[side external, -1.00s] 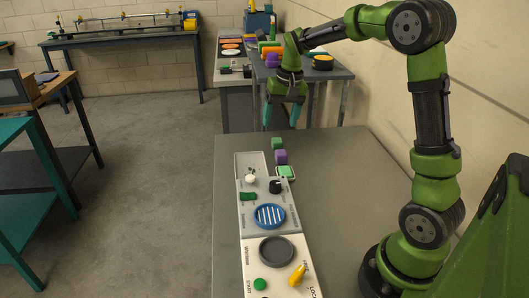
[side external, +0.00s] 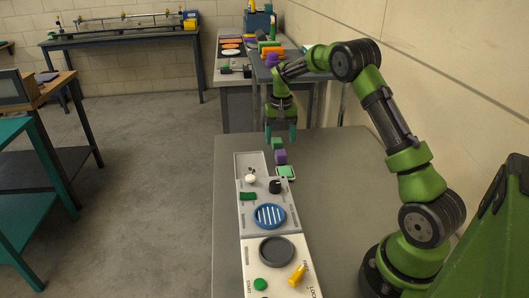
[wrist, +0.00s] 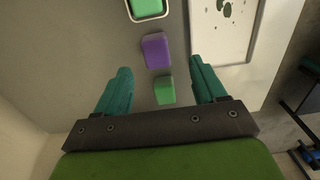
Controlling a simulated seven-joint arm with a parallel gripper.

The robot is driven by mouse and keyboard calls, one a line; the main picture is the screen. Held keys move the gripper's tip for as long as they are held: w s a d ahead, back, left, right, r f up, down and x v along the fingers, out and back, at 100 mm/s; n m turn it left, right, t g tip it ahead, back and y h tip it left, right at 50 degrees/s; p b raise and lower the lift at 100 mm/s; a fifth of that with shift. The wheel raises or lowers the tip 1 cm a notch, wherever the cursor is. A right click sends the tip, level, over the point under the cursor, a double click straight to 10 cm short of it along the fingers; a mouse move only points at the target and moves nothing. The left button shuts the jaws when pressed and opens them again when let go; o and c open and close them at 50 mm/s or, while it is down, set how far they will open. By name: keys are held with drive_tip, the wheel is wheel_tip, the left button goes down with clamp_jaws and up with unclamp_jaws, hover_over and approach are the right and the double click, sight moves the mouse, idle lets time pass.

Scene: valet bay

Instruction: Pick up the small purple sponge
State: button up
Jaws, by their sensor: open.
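The small purple sponge (side external: 281,157) lies on the grey table beside the control panel, between a green sponge (side external: 277,143) and a green-topped square dish (side external: 285,172). In the wrist view the purple sponge (wrist: 156,51) is ahead of my fingertips, with the green sponge (wrist: 164,90) nearer, between the fingers. My gripper (side external: 281,138) is open and empty, with teal fingers pointing down near the green sponge. It also shows in the wrist view (wrist: 160,78). I cannot tell its exact height above the table.
The control panel (side external: 250,218) with a blue striped disc, dark dish and knobs runs along the table's left edge. The table (side external: 340,200) is clear to the right. A back bench (side external: 325,72) holds coloured items behind my gripper.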

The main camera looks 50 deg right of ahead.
sight(281, 152)
drive_tip(key=shift+s+d+f, duration=0.1)
drive_tip(key=shift+d+f, duration=0.05)
drive_tip(key=shift+f, duration=1.65)
drive_tip(key=shift+s+d+f, duration=0.1)
drive_tip(key=shift+d+f, duration=0.05)
drive_tip(key=shift+f, duration=1.6)
drive_tip(key=shift+c, duration=0.4)
drive_tip(key=c, duration=0.9)
drive_tip(key=shift+c, duration=0.2)
drive_tip(key=shift+r, duration=0.1)
drive_tip(key=shift+r, duration=0.45)
drive_tip(key=r, duration=0.2)
drive_tip(key=shift+s+a+r, duration=0.25)
drive_tip(key=shift+s+r, duration=0.1)
drive_tip(key=shift+s, duration=0.05)
drive_tip(key=s+a, duration=0.2)
drive_tip(key=s, duration=0.2)
drive_tip(key=s+a+r, duration=0.1)
drive_tip(key=s+a, duration=0.1)
drive_tip(key=s, duration=0.3)
drive_tip(key=s+a, duration=0.2)
drive_tip(key=s, duration=0.2)
drive_tip(key=shift+s+a+r, duration=0.15)
drive_tip(key=shift+s+a, duration=0.1)
drive_tip(key=shift+s, duration=0.05)
